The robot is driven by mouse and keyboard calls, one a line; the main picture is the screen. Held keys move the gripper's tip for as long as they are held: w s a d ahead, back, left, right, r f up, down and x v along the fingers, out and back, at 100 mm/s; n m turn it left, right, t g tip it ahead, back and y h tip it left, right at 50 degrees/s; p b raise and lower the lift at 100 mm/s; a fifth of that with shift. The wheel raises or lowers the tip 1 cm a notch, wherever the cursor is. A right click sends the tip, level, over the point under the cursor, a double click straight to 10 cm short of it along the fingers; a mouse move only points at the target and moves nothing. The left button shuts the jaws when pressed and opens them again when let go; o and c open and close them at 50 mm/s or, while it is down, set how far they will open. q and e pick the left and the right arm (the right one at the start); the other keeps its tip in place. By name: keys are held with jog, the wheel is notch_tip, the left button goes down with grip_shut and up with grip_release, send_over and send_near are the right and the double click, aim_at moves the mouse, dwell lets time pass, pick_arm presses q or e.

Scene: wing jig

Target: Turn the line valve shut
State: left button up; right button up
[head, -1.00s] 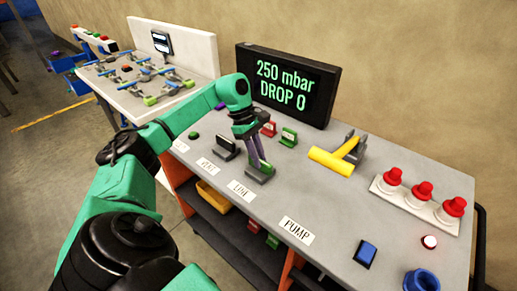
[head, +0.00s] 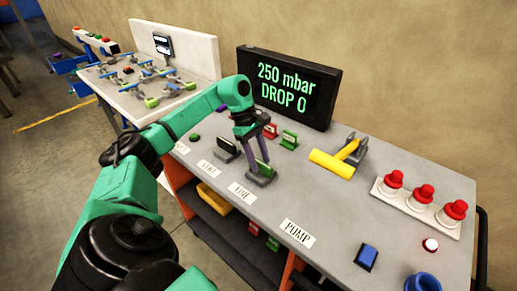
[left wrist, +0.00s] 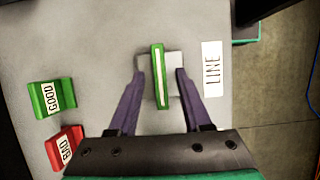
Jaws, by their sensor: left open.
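The line valve has a green bar handle with a pale stripe on a grey base; it shows in the left wrist view (left wrist: 160,80) and the head view (head: 263,171). The LINE label (left wrist: 212,69) lies beside it on the bench top, and the bar runs parallel to the label. My left gripper (left wrist: 161,74) is open, with one purple finger on each side of the bar. Gaps show between the bar and both fingers. In the head view the left gripper (head: 255,153) points down over the valve. My right gripper is not in view.
A dark valve (head: 226,148) stands close left of the line valve. Red BAD (left wrist: 64,147) and green GOOD (left wrist: 50,98) blocks stand behind. The display (head: 288,85) reads 250 mbar, DROP 0. A yellow-handled tool (head: 331,163) lies to the right.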

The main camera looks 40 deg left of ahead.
pick_arm(q)
jog(key=v, duration=0.8)
jog(key=shift+a+r+b, duration=0.1)
jog(key=shift+r+b, duration=0.15)
jog(key=shift+b, duration=0.15)
jog(key=p+v, duration=0.3)
jog(key=v, duration=0.3)
jog(key=shift+a, duration=0.1)
